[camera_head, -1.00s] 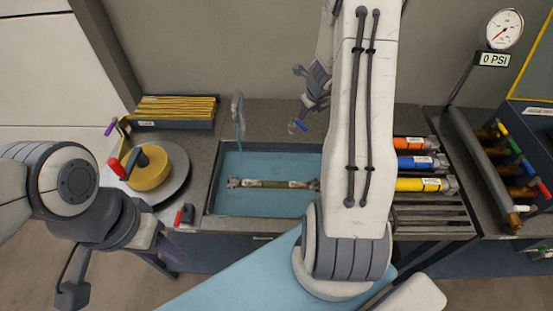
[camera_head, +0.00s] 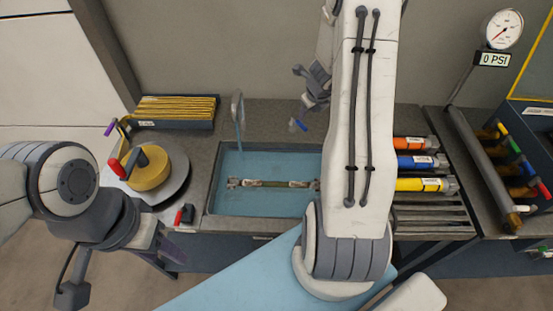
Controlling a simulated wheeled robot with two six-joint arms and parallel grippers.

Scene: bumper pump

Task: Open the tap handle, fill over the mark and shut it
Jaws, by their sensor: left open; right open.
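A grey curved tap spout (camera_head: 237,105) stands at the back left of a rectangular tank (camera_head: 209,200), with a pale stream below it. A small blue piece (camera_head: 298,125), which looks like the tap handle, shows at the tank's back edge. My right gripper (camera_head: 312,100) is open just above and right of it; contact cannot be told. My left gripper (camera_head: 168,250) is open, low at the left front, away from the tank. I cannot make out a fill mark.
My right arm covers the tank's right end. Orange, blue and yellow cylinders (camera_head: 422,184) lie on the right rack. A yellow reel (camera_head: 150,168) and a file tray (camera_head: 175,124) stand at the left.

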